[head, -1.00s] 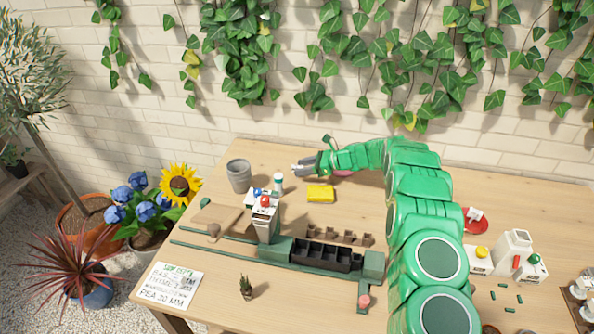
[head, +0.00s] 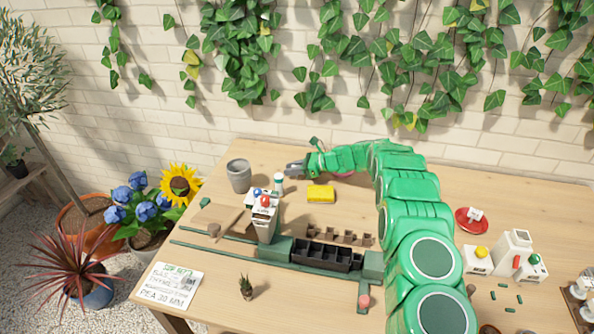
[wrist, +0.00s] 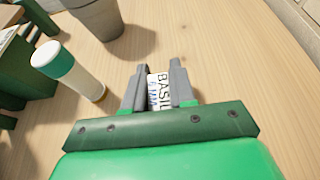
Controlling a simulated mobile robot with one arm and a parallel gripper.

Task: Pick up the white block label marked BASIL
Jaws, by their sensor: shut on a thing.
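The white block label marked BASIL (wrist: 158,92) sits between the grey fingers of my gripper (wrist: 157,78) in the wrist view. The gripper is shut on it, one finger on each side, and the printed face shows to the camera. Whether the label touches the table I cannot tell. In the head view my gripper (head: 294,168) is at the back left of the table, right of the grey pot, and the label cannot be made out there.
A grey pot (head: 239,176) and a white bottle with a green band (wrist: 68,70) stand close to my gripper. A yellow block (head: 321,193) lies in front of my arm. A dispenser with a red knob (head: 264,222) and a black cell tray (head: 325,256) stand nearer the front.

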